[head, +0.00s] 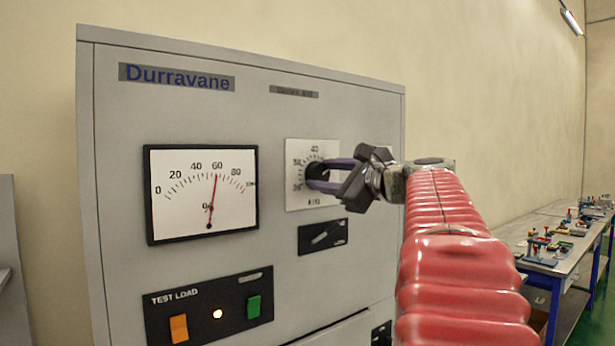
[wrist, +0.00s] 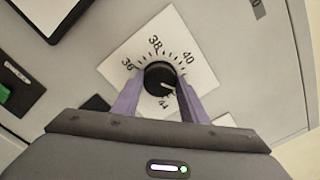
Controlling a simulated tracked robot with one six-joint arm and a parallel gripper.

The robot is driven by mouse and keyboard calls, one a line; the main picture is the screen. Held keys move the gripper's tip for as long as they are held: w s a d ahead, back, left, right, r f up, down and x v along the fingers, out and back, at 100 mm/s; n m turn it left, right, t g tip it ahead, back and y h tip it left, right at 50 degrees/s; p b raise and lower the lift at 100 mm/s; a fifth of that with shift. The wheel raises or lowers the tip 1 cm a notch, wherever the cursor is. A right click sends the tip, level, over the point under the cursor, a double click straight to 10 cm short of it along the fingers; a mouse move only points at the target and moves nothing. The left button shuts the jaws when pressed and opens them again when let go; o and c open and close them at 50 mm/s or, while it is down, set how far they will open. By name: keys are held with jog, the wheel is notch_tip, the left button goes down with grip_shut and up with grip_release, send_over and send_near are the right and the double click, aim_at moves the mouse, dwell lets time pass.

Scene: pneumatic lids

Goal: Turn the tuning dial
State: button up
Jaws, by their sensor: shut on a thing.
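The tuning dial is a black round knob (head: 316,171) on a white scale plate (head: 300,147) on the front of a grey cabinet. In the wrist view the knob (wrist: 158,77) sits between the two purple fingers of my gripper (wrist: 155,88), and the scale plate (wrist: 192,57) shows 36, 38, 40 and 44. A pale mark on the knob points to the lower right, near 44. My gripper (head: 327,174) reaches in from the right and is shut on the knob. Its fingers hide part of the knob's sides and part of the scale.
A meter (head: 203,193) left of the dial has its red needle near 60. Below are a small black switch plate (head: 323,236) and a TEST LOAD panel (head: 210,305) with orange and green buttons and a lit lamp. Benches with small items (head: 552,245) stand at right.

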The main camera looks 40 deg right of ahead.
jog(key=shift+c, duration=1.4)
jog(key=shift+f, duration=0.1)
jog(key=shift+n, duration=0.3)
jog(key=shift+f+n, duration=0.1)
jog(key=shift+n, duration=1.7)
jog(key=o, duration=1)
jog(key=shift+o, duration=0.2)
